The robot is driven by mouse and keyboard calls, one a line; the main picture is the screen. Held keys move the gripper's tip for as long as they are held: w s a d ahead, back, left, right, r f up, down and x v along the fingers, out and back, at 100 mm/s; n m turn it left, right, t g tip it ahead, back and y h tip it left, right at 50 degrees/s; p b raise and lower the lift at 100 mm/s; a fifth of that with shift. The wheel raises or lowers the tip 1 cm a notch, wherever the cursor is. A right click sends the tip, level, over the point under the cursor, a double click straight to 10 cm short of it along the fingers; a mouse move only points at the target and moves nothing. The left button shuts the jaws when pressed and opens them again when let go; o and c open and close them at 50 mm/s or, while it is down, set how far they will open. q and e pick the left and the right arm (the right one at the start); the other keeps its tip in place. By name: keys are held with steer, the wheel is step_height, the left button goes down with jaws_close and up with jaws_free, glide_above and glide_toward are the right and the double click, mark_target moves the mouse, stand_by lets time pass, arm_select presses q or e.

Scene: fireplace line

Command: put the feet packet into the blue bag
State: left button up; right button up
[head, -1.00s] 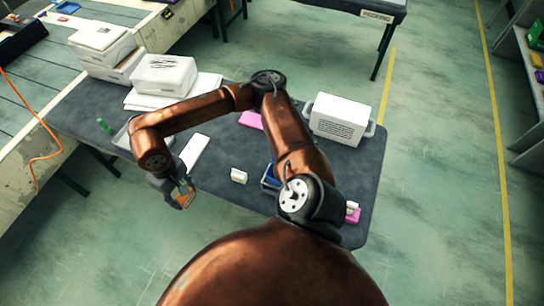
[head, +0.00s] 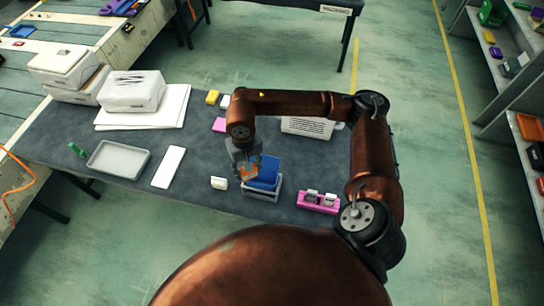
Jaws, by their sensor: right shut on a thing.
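My right gripper (head: 247,166) is shut on a small orange-brown packet, the feet packet (head: 249,174). It holds the packet at the left side of the blue bag (head: 266,168). The blue bag stands upright in a pale frame (head: 263,196) on the dark table. The gripper and packet overlap the bag's left part in the head view, so I cannot tell whether the packet is over its mouth or in front of it. My left gripper is not in view.
On the dark table (head: 200,152) are a grey tray (head: 118,159), a white slab (head: 168,167), a small white block (head: 219,183) and a pink holder (head: 318,203). A white box (head: 307,127) is behind my arm. White packages (head: 132,91) stand at the back left.

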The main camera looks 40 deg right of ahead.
steer(key=w+d+r+m+p, duration=0.1)
steer(key=d+m+p, duration=0.25)
steer(key=p, duration=0.35)
steer(key=m+p, duration=0.3)
steer(key=m, duration=0.2)
glide_toward(262, 169)
steer(key=shift+n, duration=0.25)
steer(key=shift+s+a+f, duration=0.3)
steer(key=shift+s+f, duration=0.05)
steer(key=shift+f, duration=0.6)
steer(key=shift+s+a+f, duration=0.25)
steer(key=shift+s+f, duration=0.15)
steer(key=shift+f, duration=0.55)
steer(key=shift+s+a+f, duration=0.3)
steer(key=shift+s+f, duration=0.05)
steer(key=shift+f, duration=0.6)
steer(key=o, duration=1.2)
steer(key=shift+o, duration=0.2)
steer(key=shift+r, duration=0.15)
steer(key=shift+r, duration=1.4)
